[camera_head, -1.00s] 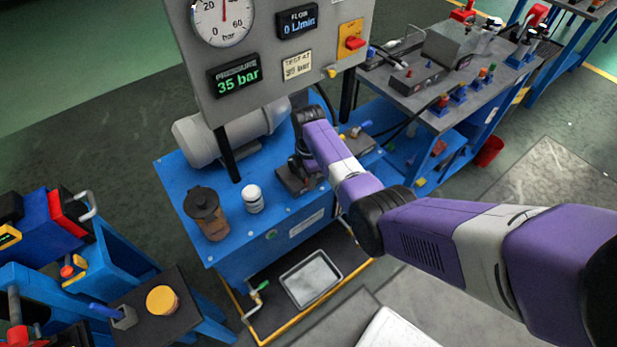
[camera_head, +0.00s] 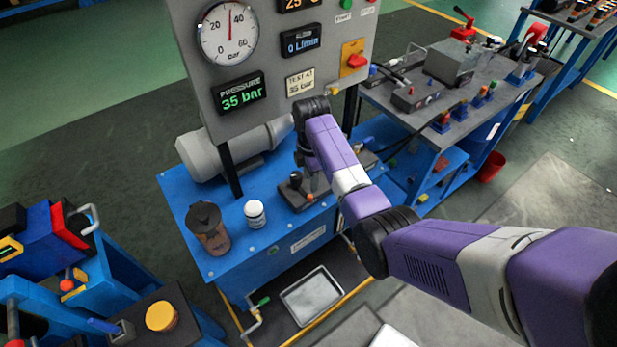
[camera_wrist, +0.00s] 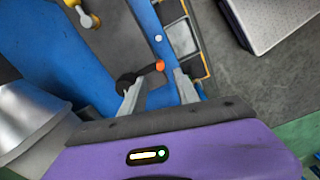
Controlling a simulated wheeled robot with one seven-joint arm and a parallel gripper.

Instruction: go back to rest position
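My gripper (camera_wrist: 158,86) shows in the wrist view as two grey fingers, apart and with nothing held between them. A black lever with an orange-red tip (camera_wrist: 160,65) lies beyond the fingertips and appears apart from them. In the head view my purple and white arm reaches from the right to the blue hydraulic bench (camera_head: 235,260). My wrist is bent downward in front of the gauge panel (camera_head: 275,100), and the fingers are mostly hidden there. A dark valve block with a black knob (camera_head: 295,180) stands on the bench just left of my wrist.
The panel reads 35 bar. A metal tray (camera_head: 311,296) sits below. A second workbench (camera_head: 465,95) stands at the right.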

